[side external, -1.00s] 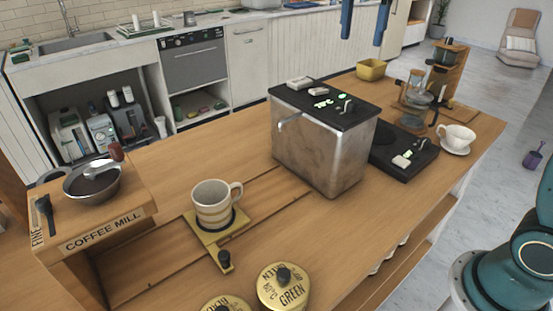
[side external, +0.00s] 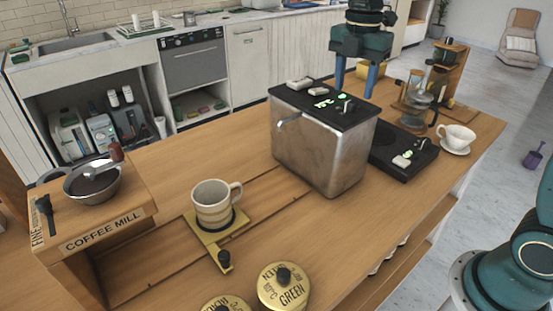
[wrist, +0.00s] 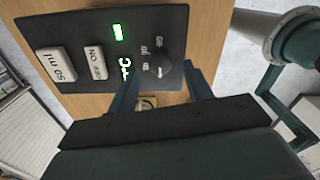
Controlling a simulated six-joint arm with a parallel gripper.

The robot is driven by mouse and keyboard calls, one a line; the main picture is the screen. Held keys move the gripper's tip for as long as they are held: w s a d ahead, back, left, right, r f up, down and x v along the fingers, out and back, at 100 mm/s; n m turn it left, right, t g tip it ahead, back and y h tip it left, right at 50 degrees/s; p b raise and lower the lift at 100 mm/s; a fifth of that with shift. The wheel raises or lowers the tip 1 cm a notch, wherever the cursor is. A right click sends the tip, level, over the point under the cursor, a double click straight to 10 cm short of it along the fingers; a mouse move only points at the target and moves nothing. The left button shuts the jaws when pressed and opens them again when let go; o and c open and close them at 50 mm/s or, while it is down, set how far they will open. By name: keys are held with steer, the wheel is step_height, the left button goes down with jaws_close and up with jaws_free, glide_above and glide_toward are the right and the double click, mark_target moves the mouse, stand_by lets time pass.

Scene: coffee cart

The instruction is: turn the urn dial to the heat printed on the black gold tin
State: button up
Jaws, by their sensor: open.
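The urn (side external: 318,150) is a metal box with a black top panel, standing mid-counter. Its small black dial (side external: 347,105) sits on that panel, and shows in the wrist view (wrist: 158,66) with printed marks around it too small to read surely. My gripper (side external: 356,92) is open and empty, pointing down just above the dial. In the wrist view the fingers (wrist: 164,78) lie to either side of the dial; contact cannot be told. A gold tin lettered GREEN (side external: 284,287) stands at the front. A second gold tin (side external: 228,304) beside it is cut off; its lettering is unreadable.
White rocker switches (side external: 300,83) and lit green marks share the urn's panel. A black hot plate unit (side external: 404,155), glass brewer (side external: 415,110) and white cup (side external: 457,137) stand to the right. A striped mug (side external: 213,204) and bowl (side external: 92,181) stand left.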

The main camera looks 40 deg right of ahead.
mark_target(352, 100)
steer(key=shift+f, duration=1.55)
steer(key=shift+c, duration=0.2)
steer(key=c, duration=0.9)
